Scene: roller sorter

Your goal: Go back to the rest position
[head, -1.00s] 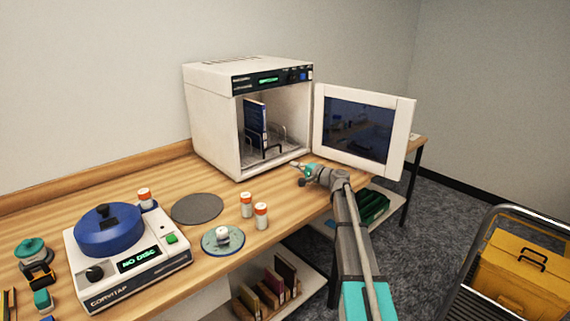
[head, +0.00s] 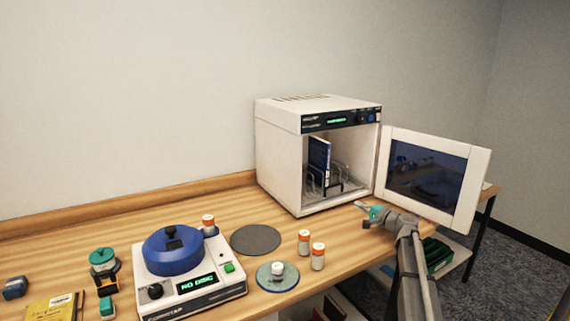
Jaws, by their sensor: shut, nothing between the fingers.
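My gripper (head: 364,212) is shut and empty. It is above the right part of the wooden bench, in front of the white cabinet's opening and left of its open door. My arm reaches up to it from the lower right. The fingertips are small in this view and point left. The white cabinet (head: 277,152) stands at the back of the bench with its door (head: 478,190) swung wide open to the right. A blue book-like item (head: 318,155) stands upright in a wire rack inside the cabinet. My gripper appears apart from the cabinet and the door.
A green bin (head: 437,254) sits below, right. Floor shows at right.

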